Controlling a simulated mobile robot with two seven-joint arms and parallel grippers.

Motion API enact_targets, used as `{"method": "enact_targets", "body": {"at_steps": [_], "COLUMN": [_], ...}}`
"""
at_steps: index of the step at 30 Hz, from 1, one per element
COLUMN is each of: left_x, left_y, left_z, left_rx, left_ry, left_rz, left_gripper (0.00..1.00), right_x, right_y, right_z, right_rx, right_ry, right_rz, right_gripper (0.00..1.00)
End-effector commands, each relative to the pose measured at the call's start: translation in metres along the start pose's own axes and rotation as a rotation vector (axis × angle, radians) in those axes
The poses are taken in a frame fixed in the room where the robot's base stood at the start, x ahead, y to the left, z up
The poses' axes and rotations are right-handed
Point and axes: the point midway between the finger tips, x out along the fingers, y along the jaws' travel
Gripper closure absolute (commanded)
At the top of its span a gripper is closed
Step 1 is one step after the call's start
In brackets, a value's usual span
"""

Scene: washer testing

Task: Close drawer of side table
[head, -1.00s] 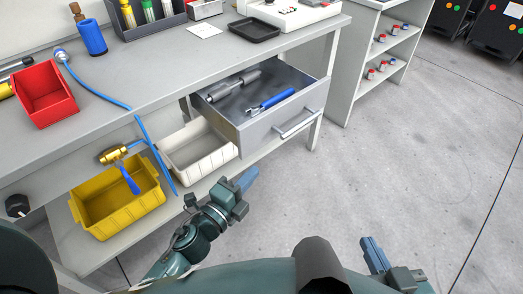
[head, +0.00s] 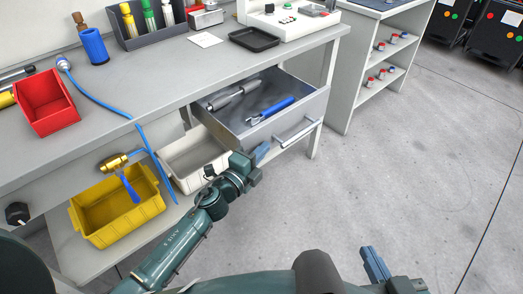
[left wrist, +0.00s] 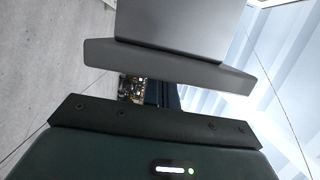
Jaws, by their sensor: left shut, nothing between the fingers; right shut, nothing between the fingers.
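The side table's drawer (head: 307,112) stands pulled out below the worktop (head: 165,82), with its handle (head: 296,133) on the front panel. A grey cylindrical tool (head: 233,95) and a blue-handled tool (head: 270,110) lie inside. My left gripper (head: 262,153) is shut and empty, at the lower left of the drawer front and left of the handle. Contact with the panel cannot be told. The left wrist view shows close grey surfaces, and no drawer is clearly recognisable there. My right gripper (head: 371,261) is shut and empty over the floor at the lower right, apart from the drawer.
A white bin (head: 190,160) and a yellow bin (head: 118,210) stand on the lower shelf, left of the drawer. A blue hose (head: 150,150) hangs over the table edge. A shelf unit (head: 350,75) stands at the right. The floor (head: 420,170) in front is clear.

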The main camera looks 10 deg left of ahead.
Motion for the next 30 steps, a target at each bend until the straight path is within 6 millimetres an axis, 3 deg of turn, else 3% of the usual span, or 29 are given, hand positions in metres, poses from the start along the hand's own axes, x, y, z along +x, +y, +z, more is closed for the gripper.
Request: {"method": "enact_targets", "body": {"at_steps": [7, 10, 21, 25, 30], "left_x": [0.000, 0.003, 0.026, 0.031, 0.032], "left_y": [0.000, 0.000, 0.003, 0.001, 0.000], "left_z": [0.001, 0.010, 0.106, 0.125, 0.131], "left_rx": [0.000, 0.003, 0.005, 0.002, 0.000], "left_ry": [-0.001, -0.001, -0.004, -0.003, -0.001], "left_rz": [0.000, -0.001, 0.000, -0.001, -0.001], "left_gripper": [1.00, 1.00, 1.00, 1.00, 1.00], "right_x": [0.000, 0.000, 0.006, 0.010, 0.013], "right_y": [0.000, 0.000, -0.002, -0.005, -0.005], "right_z": [0.000, 0.001, 0.018, 0.021, 0.020], "right_rx": [0.000, -0.001, -0.027, -0.045, -0.060], "right_ry": [0.000, 0.000, -0.014, -0.018, -0.017], "right_rz": [0.000, 0.000, -0.008, -0.020, -0.025], "right_gripper": [1.00, 1.00, 1.00, 1.00, 1.00]}}
